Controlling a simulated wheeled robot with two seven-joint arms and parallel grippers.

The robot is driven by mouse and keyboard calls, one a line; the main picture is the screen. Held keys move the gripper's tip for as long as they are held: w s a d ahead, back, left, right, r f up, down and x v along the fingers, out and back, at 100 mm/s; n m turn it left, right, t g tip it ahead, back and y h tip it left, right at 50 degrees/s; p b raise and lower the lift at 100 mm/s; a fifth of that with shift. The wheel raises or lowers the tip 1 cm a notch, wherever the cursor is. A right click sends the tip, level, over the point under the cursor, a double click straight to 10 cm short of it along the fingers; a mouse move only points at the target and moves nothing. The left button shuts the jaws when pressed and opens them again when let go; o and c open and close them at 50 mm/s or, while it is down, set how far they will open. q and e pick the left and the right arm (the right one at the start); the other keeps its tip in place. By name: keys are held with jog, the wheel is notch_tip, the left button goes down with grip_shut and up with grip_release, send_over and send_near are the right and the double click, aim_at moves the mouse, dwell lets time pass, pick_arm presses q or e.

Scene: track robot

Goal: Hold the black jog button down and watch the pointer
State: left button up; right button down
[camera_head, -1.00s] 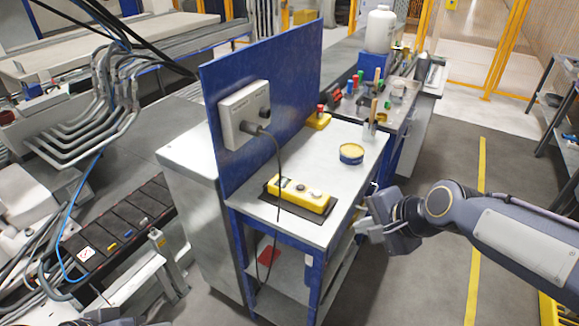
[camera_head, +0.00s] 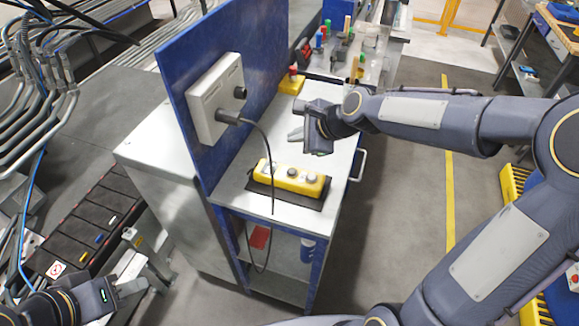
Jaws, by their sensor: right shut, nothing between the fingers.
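A yellow control box (camera_head: 302,185) lies on a dark mat on the bench top (camera_head: 238,195). It has a few round buttons on its top face, one of them dark (camera_head: 291,172). The buttons are too small to tell apart surely, and I cannot make out a pointer. My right gripper (camera_head: 297,135) is shut and empty, above the bench behind the box, apart from it. My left gripper (camera_head: 132,288) is at the lower left, away from the bench; its jaw opening is unclear.
A blue panel (camera_head: 175,90) stands along the bench's left side, with a grey box (camera_head: 215,98) on it. A black cable hangs from that box past the yellow box. A yellow box with a red button (camera_head: 291,82) sits farther back.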

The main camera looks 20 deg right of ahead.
jog(key=shift+f, duration=0.1)
jog(key=b, duration=0.7)
send_over(292, 171)
jog(key=f, duration=0.5)
jog(key=d+f, duration=0.1)
jog(key=f, duration=0.1)
jog(key=shift+s+f, duration=0.25)
jog(key=shift+s, duration=0.1)
jog(key=shift+f+b, duration=0.4)
jog(key=shift+f, duration=0.2)
jog(key=shift+f, duration=0.1)
dwell(0.4)
jog(key=shift+f, duration=0.3)
